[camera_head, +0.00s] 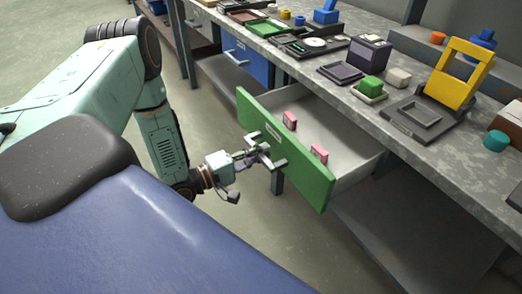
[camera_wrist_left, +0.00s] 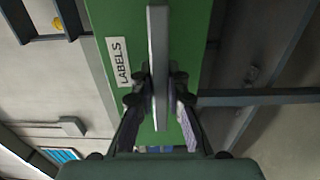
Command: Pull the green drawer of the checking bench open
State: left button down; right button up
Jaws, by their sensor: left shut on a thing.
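The green drawer (camera_head: 302,172) of the checking bench (camera_head: 419,120) stands pulled out from under the worktop, with its white inside showing. Two pink blocks (camera_head: 290,120) lie in it. My left gripper (camera_head: 258,153) is at the drawer front and shut on its grey bar handle (camera_head: 276,160). In the left wrist view the handle (camera_wrist_left: 158,70) stands upright between the fingers, in front of the green front (camera_wrist_left: 105,25) with a white "LABELS" tag (camera_wrist_left: 119,61). My right gripper is not in view.
A blue drawer (camera_head: 247,57) is shut farther along the bench. The worktop holds a yellow frame fixture (camera_head: 459,73), a dark box (camera_head: 369,52), a green block (camera_head: 370,87) and a teal cylinder (camera_head: 496,140). The floor (camera_head: 240,225) before the open drawer is clear.

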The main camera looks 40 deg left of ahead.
pick_arm(q)
jog(key=shift+s+a, duration=0.2)
jog(key=shift+s, duration=0.05)
dwell(0.3)
jog(key=c, duration=1.3)
grip_release()
jog(key=shift+s, duration=0.1)
jog(key=v, duration=1.2)
jog(key=shift+d, duration=0.1)
